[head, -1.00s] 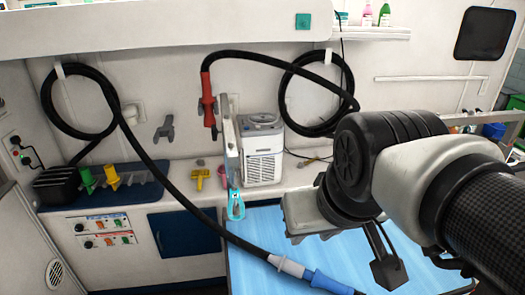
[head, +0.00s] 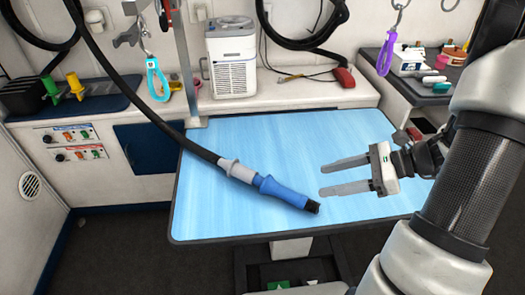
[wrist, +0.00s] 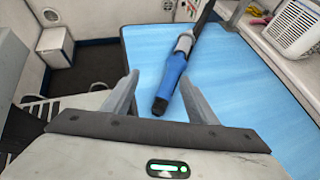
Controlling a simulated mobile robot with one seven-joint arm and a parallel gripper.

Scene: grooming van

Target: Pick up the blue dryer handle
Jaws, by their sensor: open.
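The blue dryer handle (head: 284,192) lies on the light blue grooming table (head: 330,135), with its dark tip pointing to the lower right. A grey collar joins it to a black hose (head: 150,115) that runs up to the left. My gripper (head: 322,180) is open and empty above the table, to the right of the handle, with its fingers pointing left toward it. In the wrist view the handle (wrist: 172,82) shows beyond and between the two open fingers (wrist: 158,100), nearer the right one. The fingers do not appear to touch it.
A white dryer unit (head: 231,62) stands on the back counter. A teal loop (head: 156,80) and a purple loop (head: 386,57) hang above. A metal post (head: 186,65) stands at the table's back left corner. The table's right part is bare.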

